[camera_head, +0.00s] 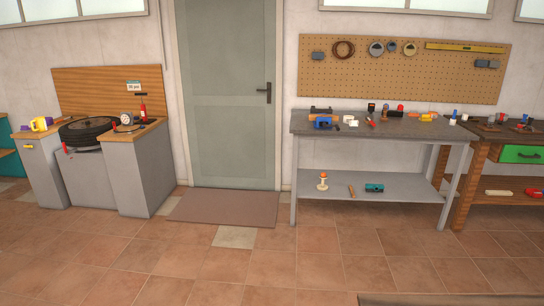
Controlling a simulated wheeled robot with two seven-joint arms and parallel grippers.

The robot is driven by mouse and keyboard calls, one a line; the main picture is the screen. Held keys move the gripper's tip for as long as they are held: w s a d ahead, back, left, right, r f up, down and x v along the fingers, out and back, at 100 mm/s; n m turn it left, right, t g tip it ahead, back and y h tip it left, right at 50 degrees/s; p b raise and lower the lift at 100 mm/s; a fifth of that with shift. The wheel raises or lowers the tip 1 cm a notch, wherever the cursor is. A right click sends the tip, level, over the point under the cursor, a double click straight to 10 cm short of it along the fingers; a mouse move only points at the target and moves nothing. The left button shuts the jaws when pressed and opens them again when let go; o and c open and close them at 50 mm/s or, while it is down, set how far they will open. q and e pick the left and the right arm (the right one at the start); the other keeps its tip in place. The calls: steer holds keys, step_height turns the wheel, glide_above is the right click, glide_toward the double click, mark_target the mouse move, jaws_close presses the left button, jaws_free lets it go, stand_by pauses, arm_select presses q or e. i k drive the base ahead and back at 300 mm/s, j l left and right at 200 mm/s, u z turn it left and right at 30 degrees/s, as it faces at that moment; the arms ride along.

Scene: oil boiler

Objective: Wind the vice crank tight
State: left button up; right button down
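A small blue object that looks like the vice (323,123) sits at the front left edge of the grey workbench top (400,129). It is far off and small. I cannot make out its crank or how wide its jaws stand. Neither of my grippers shows in the head view.
Several tools crowd the bench top, with a pegboard (400,85) behind. A second bench with a green drawer (518,154) stands at the right. A grey door (229,120), a mat (224,208) and grey cabinets (139,175) are to the left. The tiled floor in front is mostly clear.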

mark_target(338, 128)
steer(key=i+j, duration=0.2)
steer(key=i, duration=0.3)
steer(key=i+j, duration=0.25)
steer(key=i, duration=0.25)
steer(key=i+j, duration=0.2)
steer(key=i, duration=0.3)
steer(key=i+j+u, duration=0.1)
steer(key=i, duration=0.45)
steer(key=i+l, duration=0.55)
steer(key=i, duration=0.15)
steer(key=i+l, duration=0.55)
steer(key=i, duration=0.15)
steer(key=i+l, duration=0.1)
steer(key=l, duration=0.25)
steer(key=i+l+u, duration=0.1)
steer(key=l, duration=0.2)
